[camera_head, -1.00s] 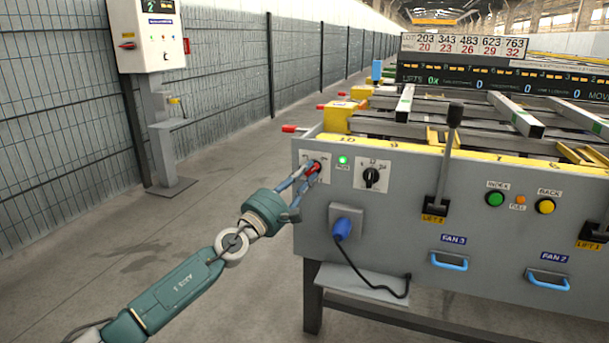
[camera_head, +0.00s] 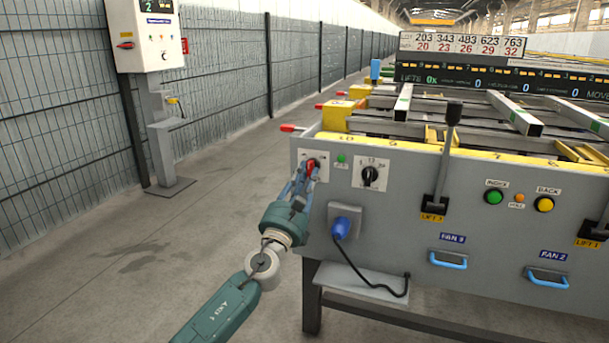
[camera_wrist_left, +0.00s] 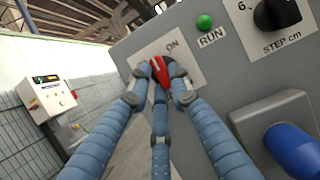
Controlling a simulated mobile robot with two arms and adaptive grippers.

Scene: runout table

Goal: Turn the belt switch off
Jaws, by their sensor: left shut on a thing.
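The belt switch, a red handle (camera_head: 310,164) on a pale plate, is at the left end of the grey panel (camera_head: 400,215). In the left wrist view the red handle (camera_wrist_left: 159,72) stands near an ON label. My left gripper (camera_head: 304,175) is shut on this handle, with its blue fingers (camera_wrist_left: 160,92) on either side of it. The fingers partly hide the handle and plate. The green RUN lamp (camera_head: 341,159) beside it looks dim; it also shows in the wrist view (camera_wrist_left: 205,22). My right gripper is not in view.
A black STEP knob (camera_head: 370,176) is right of the lamp. A blue plug (camera_head: 341,228) sits in a socket below, its cable hanging over a small shelf. A black lift lever (camera_head: 447,150) stands further right.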

